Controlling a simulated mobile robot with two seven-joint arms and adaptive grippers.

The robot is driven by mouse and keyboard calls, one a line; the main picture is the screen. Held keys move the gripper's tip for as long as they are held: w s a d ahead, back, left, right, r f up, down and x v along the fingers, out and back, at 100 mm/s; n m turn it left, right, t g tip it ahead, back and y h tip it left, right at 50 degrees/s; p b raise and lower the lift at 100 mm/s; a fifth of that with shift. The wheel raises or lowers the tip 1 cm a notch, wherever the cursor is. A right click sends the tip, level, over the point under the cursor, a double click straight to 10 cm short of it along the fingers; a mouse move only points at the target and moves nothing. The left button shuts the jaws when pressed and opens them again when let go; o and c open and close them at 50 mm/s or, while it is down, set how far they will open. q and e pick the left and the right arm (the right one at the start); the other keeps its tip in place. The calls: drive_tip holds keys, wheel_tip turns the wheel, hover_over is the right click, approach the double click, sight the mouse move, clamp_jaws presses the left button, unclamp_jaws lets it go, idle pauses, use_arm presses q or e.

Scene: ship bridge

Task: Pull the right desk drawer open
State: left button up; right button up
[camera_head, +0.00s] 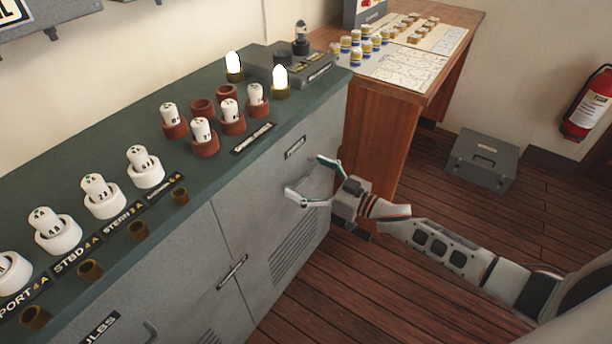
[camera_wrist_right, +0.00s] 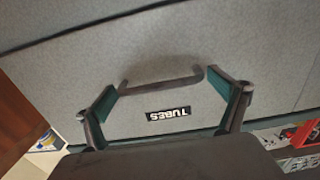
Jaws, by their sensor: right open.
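The right desk drawer has a grey front (camera_head: 275,160) on the right part of the grey cabinet, with a small dark label near its top. It looks flush with the cabinet. My right gripper (camera_head: 304,176) is open in front of this drawer. In the wrist view its fingers (camera_wrist_right: 163,88) stand at either end of the handle, not closed on it. The handle cannot be made out in the head view. My left gripper is out of view.
The green cabinet top (camera_head: 110,165) holds white and brown-red sockets with numbered tubes and two lit bulbs. A wooden table (camera_head: 390,110) stands close behind my right gripper. A grey case (camera_head: 482,160) lies on the floor. The plank floor (camera_head: 350,285) before the cabinet is clear.

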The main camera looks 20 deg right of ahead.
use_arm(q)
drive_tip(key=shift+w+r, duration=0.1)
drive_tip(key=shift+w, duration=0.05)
use_arm(e)
drive_tip(key=shift+c, duration=1.4)
drive_tip(key=c, duration=1)
use_arm(q)
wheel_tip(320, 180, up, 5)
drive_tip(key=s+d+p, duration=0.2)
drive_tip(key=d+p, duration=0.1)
drive_tip(key=p, duration=0.4)
use_arm(e)
drive_tip(key=v, duration=2.9)
drive_tip(key=shift+a, duration=0.1)
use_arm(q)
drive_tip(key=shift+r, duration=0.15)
use_arm(e)
drive_tip(key=shift+f, duration=0.1)
